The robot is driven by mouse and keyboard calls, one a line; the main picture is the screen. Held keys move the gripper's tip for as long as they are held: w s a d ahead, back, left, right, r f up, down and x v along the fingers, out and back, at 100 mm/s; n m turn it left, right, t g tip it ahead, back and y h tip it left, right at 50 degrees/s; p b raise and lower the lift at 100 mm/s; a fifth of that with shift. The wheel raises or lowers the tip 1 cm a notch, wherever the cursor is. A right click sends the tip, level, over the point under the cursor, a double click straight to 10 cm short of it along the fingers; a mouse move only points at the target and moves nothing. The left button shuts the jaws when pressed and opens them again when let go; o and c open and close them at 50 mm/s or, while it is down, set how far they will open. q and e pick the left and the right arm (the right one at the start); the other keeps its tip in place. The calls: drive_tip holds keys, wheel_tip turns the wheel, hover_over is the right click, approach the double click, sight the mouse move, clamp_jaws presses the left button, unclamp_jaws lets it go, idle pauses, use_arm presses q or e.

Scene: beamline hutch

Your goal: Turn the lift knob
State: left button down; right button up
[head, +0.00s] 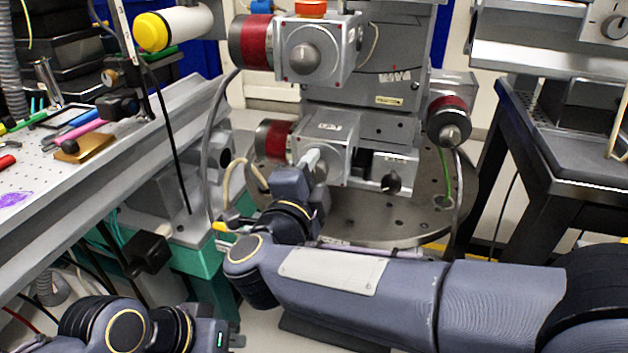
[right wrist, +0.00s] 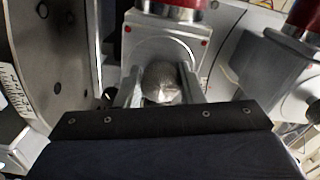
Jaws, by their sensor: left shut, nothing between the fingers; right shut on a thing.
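A grey ribbed knob (right wrist: 162,82) sits on the face of a square metal housing in the right wrist view. My right gripper (right wrist: 160,88) is shut on this knob, with one finger on either side of it. In the head view my right gripper (head: 314,163) is at the front of the lower grey housing (head: 338,130) with a red-banded motor; it hides the knob there. No label naming the lift knob is readable. My left gripper (head: 237,340) is low at the bottom left, shut and empty, apart from the stage.
Other knobs show on the upper housing (head: 305,57), below right (head: 392,181) and on the right motor (head: 450,133). A perforated bench (head: 110,165) with tools stands left, a dark table (head: 560,150) right. Cables (head: 212,140) hang beside the stage.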

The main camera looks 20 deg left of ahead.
drive_tip(key=shift+f+m, duration=0.1)
drive_tip(key=shift+m, duration=0.2)
idle(0.4)
drive_tip(key=o, duration=1)
drive_tip(key=s, duration=0.4)
drive_tip(key=s+p, duration=0.1)
drive_tip(key=s, duration=0.3)
drive_tip(key=shift+a+p, duration=0.2)
drive_tip(key=shift+p, duration=0.1)
